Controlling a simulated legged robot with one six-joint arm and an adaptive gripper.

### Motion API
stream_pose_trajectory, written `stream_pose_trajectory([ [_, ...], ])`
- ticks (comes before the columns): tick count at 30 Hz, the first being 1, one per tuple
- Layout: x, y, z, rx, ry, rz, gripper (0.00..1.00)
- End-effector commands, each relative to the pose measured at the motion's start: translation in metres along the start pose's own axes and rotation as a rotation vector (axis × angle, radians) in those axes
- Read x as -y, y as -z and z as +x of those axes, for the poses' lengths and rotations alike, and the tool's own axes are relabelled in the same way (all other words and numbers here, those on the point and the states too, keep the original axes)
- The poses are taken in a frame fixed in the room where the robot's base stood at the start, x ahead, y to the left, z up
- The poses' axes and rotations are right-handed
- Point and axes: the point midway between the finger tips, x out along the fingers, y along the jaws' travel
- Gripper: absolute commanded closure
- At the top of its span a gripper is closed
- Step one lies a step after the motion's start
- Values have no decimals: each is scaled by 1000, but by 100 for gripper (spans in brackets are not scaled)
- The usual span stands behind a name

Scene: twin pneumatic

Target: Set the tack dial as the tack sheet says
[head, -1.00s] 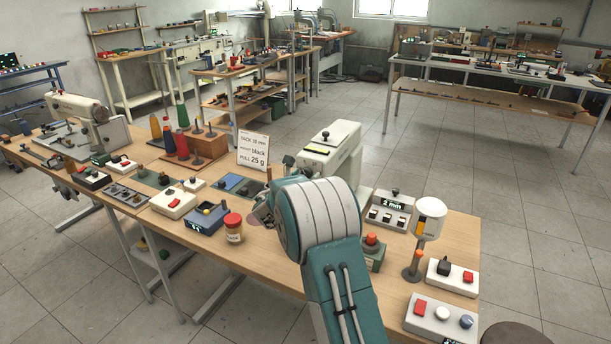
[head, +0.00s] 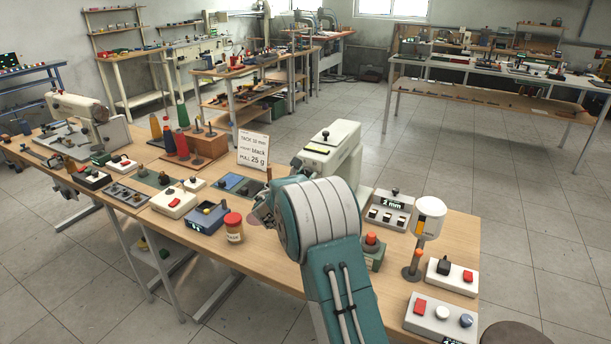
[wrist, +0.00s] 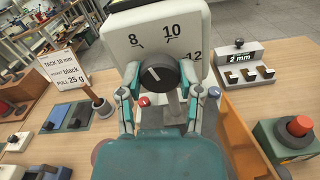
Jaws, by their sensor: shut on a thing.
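The tack dial is a black round knob (wrist: 158,76) with a white pointer line, on the white machine face (wrist: 185,33) marked 8, 10 and 12. The pointer tilts up and left, toward the 8 side. My gripper (wrist: 160,88) is shut on the knob, with one finger on each side. In the head view my arm hides the dial and the gripper. The tack sheet (head: 253,151) stands at the left of the machine and seems to read tack 10 mm, point black, pull 25 g. It also shows in the wrist view (wrist: 63,69).
A unit with a 2 mm display (head: 390,209) and an orange button on a green box (head: 372,250) stand right of my arm. A jar with a red lid (head: 234,228) and a blue-grey box (head: 207,218) stand to the left. Some bare tabletop lies between them.

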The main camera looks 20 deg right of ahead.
Motion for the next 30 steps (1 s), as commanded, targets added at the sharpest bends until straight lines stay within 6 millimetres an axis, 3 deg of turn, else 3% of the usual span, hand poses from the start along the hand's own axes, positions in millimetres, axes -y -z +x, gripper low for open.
stream_pose_trajectory([
  [18,-2,0,0,-2,-5,557,100],
  [30,-1,0,0,-3,-4,763,100],
])
